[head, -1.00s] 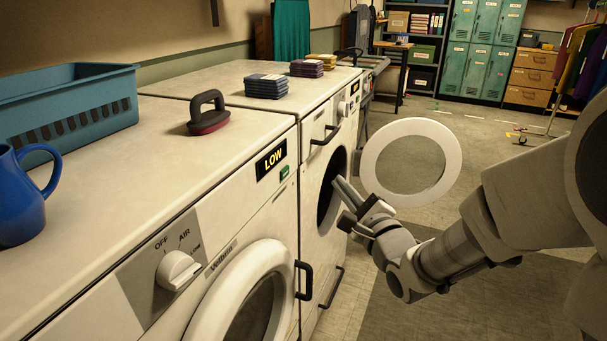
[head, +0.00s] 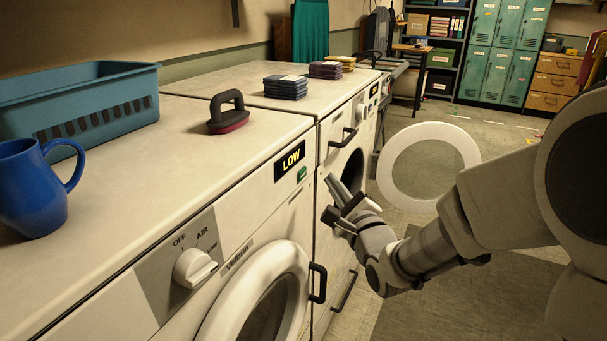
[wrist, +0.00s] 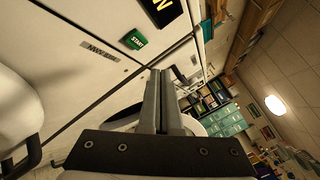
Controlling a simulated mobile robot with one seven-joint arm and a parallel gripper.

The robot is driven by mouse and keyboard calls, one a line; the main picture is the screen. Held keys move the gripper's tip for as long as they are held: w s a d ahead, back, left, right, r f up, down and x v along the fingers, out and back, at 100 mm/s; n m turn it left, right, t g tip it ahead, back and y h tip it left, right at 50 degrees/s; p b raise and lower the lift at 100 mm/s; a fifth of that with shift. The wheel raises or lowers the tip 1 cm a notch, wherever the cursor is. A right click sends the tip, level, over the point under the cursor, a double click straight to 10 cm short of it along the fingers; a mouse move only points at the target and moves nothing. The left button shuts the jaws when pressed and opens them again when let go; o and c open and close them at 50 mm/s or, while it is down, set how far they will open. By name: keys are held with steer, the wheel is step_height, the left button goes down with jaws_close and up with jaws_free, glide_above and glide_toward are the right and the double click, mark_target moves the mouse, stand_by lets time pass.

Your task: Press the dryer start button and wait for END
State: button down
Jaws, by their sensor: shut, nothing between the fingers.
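In the wrist view the closed fingers (wrist: 160,74) point up, below and right of the button. The dial (head: 195,267) points toward Low. The round door (head: 262,305) appears shut.
The neighbouring machine's round door (head: 428,165) hangs open just beyond my gripper. A blue mug (head: 32,195), a teal basket (head: 75,95) and a black-handled brush (head: 228,113) stand on top of the dryer. The floor to the right is open.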

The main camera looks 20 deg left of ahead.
mark_target(306, 167)
steer(key=shift+w+a+b, duration=0.1)
steer(key=shift+a+b, duration=0.2)
steer(key=shift+a, duration=1.4)
stand_by(0.7)
steer(key=shift+a+b, duration=0.3)
steer(key=shift+a, duration=0.1)
steer(key=shift+w+a, duration=0.1)
steer(key=shift+a, duration=0.25)
stand_by(0.8)
steer(key=shift+d, duration=0.15)
steer(key=shift+d+b, duration=0.35)
steer(key=shift+d, duration=0.25)
steer(key=shift+s+d, duration=0.15)
steer(key=shift+d, duration=1.15)
steer(key=shift+s+d, duration=0.15)
steer(key=shift+d, duration=1.1)
